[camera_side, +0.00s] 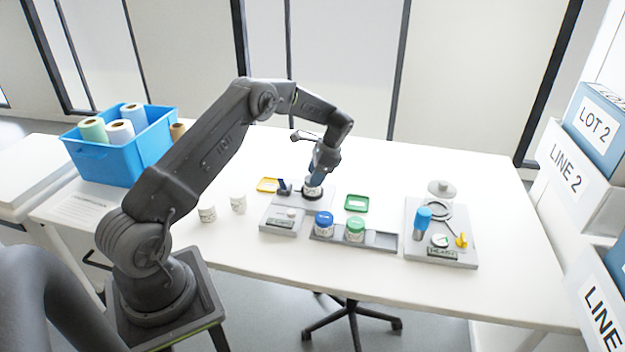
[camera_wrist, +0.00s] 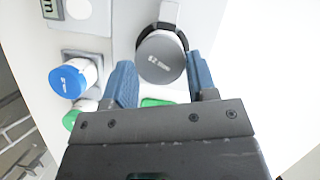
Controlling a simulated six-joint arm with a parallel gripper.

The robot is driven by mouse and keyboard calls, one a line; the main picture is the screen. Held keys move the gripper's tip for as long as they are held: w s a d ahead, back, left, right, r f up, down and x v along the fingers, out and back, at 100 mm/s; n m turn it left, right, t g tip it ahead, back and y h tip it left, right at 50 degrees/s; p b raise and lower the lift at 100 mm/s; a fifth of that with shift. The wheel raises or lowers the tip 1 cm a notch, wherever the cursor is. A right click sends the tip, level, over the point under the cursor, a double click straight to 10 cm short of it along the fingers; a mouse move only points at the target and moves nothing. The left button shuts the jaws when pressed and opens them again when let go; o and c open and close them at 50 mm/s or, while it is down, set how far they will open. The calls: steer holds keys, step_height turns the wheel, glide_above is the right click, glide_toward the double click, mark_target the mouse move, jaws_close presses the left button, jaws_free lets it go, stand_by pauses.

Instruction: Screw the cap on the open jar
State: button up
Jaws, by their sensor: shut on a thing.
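A white jar (camera_side: 312,183) with dark print stands on the grey station in a black ring, directly under my gripper (camera_side: 318,174). In the wrist view, a round grey cap (camera_wrist: 162,57) with a dark rim and small print lies between the tips of my two blue fingers (camera_wrist: 162,72). My gripper points down and is shut on this cap. The fingers hide much of the jar's top in the side view, so I cannot tell how the cap sits on it.
A blue-capped jar (camera_side: 324,224) and a green-capped jar (camera_side: 355,231) stand in a grey rack (camera_side: 382,241) in front. A green tray (camera_side: 356,203) and a yellow tray (camera_side: 267,185) flank the station. A tool board (camera_side: 456,258) lies right.

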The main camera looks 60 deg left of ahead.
steer(key=shift+m+y, duration=0.3)
steer(key=shift+m, duration=0.4)
steer(key=m, duration=0.1)
steer(key=m+t+y, duration=0.1)
steer(key=m, duration=0.3)
steer(key=shift+s+d+t, duration=0.15)
steer(key=shift+s+t, duration=0.1)
steer(key=shift+t, duration=0.15)
steer(key=shift+m, duration=0.3)
steer(key=shift+y, duration=0.3)
steer(key=m, duration=0.2)
steer(key=m+t, duration=0.1)
steer(key=m, duration=0.1)
steer(key=m+t, duration=0.1)
steer(key=shift+s+m, duration=0.25)
steer(key=shift+m, duration=0.15)
steer(key=o, duration=0.8)
steer(key=shift+d, duration=0.1)
